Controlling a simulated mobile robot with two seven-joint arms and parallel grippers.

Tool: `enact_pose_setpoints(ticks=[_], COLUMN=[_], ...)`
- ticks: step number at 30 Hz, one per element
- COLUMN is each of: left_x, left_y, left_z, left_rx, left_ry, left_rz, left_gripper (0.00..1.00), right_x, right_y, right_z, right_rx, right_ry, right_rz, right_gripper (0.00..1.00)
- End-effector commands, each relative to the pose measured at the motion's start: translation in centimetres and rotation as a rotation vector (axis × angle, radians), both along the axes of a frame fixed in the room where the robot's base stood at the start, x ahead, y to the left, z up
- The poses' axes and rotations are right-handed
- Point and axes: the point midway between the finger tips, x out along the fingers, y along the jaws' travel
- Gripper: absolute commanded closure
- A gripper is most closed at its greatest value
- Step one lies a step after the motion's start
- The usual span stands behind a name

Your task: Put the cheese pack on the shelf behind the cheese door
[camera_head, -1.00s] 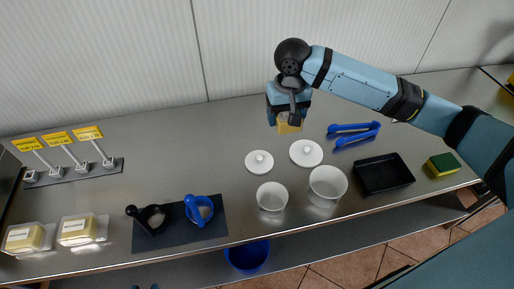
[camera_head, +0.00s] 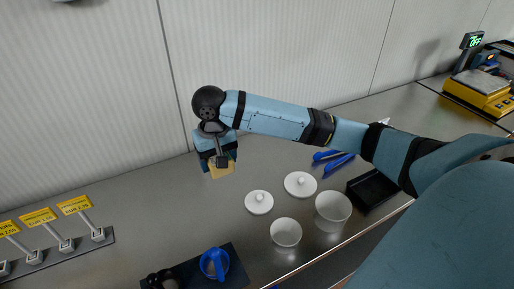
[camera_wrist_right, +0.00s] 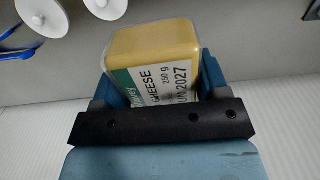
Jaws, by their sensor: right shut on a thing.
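The cheese pack (camera_wrist_right: 155,60) is a yellow block with a white and green label reading "CHEESE 250 g". My right gripper (camera_head: 217,160) is shut on it and holds it above the metal counter, near the white back wall. In the head view only a yellow lower part of the cheese pack (camera_head: 222,170) shows below the fingers. In the wrist view the pack sits between the two blue fingers. My left gripper is not in view. No cheese door or shelf behind one can be made out in these frames.
Two white lids (camera_head: 300,184), two white tubs (camera_head: 333,206), blue tongs (camera_head: 333,160) and a black tray (camera_head: 372,189) stand on the counter (camera_head: 130,215). A yellow scale (camera_head: 480,92) stands far right.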

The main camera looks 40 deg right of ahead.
Motion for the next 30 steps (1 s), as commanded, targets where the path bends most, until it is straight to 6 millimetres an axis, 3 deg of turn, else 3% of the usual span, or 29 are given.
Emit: enact_pose_setpoints(ticks=[5,18,30], left_x=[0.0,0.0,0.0], left_y=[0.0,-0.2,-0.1], left_z=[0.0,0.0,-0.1], left_rx=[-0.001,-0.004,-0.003], left_ry=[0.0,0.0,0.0], left_rz=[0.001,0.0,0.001], left_gripper=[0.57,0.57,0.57], right_x=[0.0,0.0,-0.1], right_y=[-0.1,-0.1,-0.1], right_z=[-2.1,-13.4,-17.5], right_rx=[0.0,-0.001,-0.002], right_ry=[0.003,0.001,0.001], right_rz=[-0.001,-0.002,0.0], right_gripper=[0.63,0.63,0.63])
